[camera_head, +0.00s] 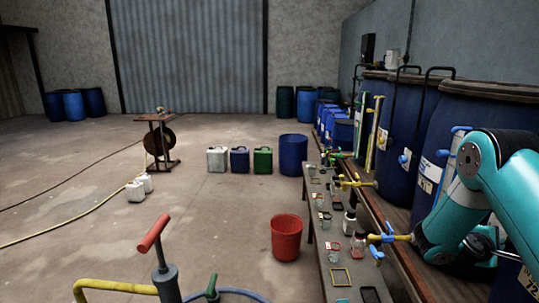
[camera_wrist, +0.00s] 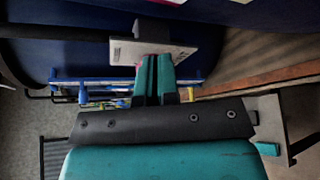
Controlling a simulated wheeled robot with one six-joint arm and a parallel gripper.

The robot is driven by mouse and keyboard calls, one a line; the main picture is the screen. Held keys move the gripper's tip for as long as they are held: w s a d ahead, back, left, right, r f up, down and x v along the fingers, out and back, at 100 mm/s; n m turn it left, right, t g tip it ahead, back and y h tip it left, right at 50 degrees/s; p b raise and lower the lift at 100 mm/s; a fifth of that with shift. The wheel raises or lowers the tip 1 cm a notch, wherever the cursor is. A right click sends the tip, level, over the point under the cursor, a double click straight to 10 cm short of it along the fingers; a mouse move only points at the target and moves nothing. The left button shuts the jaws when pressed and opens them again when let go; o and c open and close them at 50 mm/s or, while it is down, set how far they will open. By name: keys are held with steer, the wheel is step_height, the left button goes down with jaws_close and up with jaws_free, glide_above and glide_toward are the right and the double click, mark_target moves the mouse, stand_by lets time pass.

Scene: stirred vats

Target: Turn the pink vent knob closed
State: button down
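In the wrist view my gripper (camera_wrist: 155,57) has its two teal fingers close together, with dark pads between them. They point at a white label plate (camera_wrist: 185,56) on a dark blue vat (camera_wrist: 75,55). A small sliver of pink (camera_wrist: 138,69) shows at the left edge of the left finger; it may be part of the pink vent knob. The rest of any knob is hidden by the fingers, and I cannot tell whether they hold it. In the head view my teal arm covers the right side, and no pink knob or gripper tip is clear there.
Large blue vats (camera_head: 400,125) line the right wall in the head view, with yellow and blue taps in front. A low bench (camera_head: 370,277) bears jars and small trays. A red bucket (camera_head: 286,237) and a red-handled pump (camera_head: 163,265) stand on the floor.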

steer(key=shift+d, duration=0.1)
stand_by(0.3)
steer(key=shift+s, duration=0.2)
steer(key=a, duration=0.6)
steer(key=shift+w+b, duration=0.15)
steer(key=shift+b, duration=0.3)
steer(key=shift+d, duration=0.1)
